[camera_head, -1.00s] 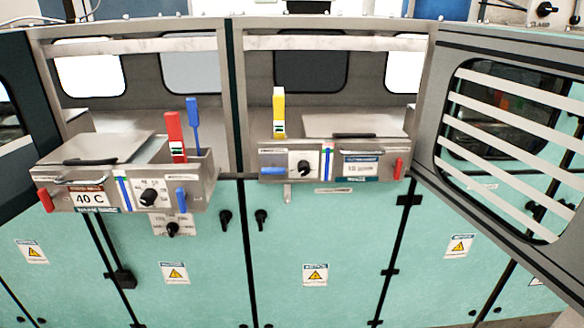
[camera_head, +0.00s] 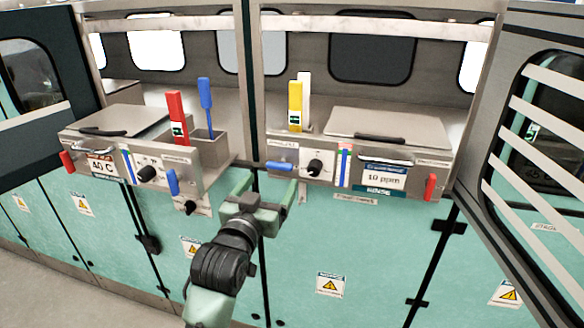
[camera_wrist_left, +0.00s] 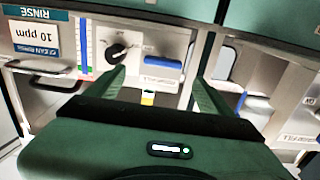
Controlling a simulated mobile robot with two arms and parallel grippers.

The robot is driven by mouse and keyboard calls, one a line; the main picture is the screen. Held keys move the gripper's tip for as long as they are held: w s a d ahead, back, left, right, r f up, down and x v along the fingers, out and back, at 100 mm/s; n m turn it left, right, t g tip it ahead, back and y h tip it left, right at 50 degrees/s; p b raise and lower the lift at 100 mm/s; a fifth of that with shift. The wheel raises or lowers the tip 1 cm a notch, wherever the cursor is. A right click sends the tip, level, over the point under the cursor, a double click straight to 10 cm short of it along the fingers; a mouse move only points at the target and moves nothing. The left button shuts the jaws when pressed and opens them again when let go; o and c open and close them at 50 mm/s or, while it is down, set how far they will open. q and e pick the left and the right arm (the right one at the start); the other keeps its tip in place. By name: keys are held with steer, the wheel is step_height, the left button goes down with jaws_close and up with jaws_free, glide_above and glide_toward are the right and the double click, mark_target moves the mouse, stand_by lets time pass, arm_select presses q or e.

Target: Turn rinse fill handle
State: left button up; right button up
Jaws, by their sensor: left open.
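The rinse module (camera_head: 360,180), labelled "10 ppm", is on the right side of the head view. Its short blue fill handle (camera_head: 281,166) lies about level at the left end of the front panel, beside a black knob (camera_head: 314,167). My left gripper (camera_head: 266,185) is open and empty, just below and in front of this handle. In the upside-down left wrist view, the blue handle (camera_wrist_left: 163,63) shows between the two spread fingers (camera_wrist_left: 161,75). I cannot tell whether either finger touches it. My right gripper is out of view.
The "40 C" module (camera_head: 132,165) at left has its own blue handle (camera_head: 172,182), pointing down, and a red handle (camera_head: 67,161). A red handle (camera_head: 430,187) is at the rinse module's right end. A slatted door (camera_head: 530,150) stands at far right.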

mark_target(278, 168)
arm_select(q)
steer(key=p+x, duration=0.1)
steer(key=x, duration=0.5)
steer(key=shift+w+a+p, duration=0.1)
steer(key=shift+w+p, duration=0.2)
steer(key=shift+w, duration=0.45)
steer(key=c, duration=1.4)
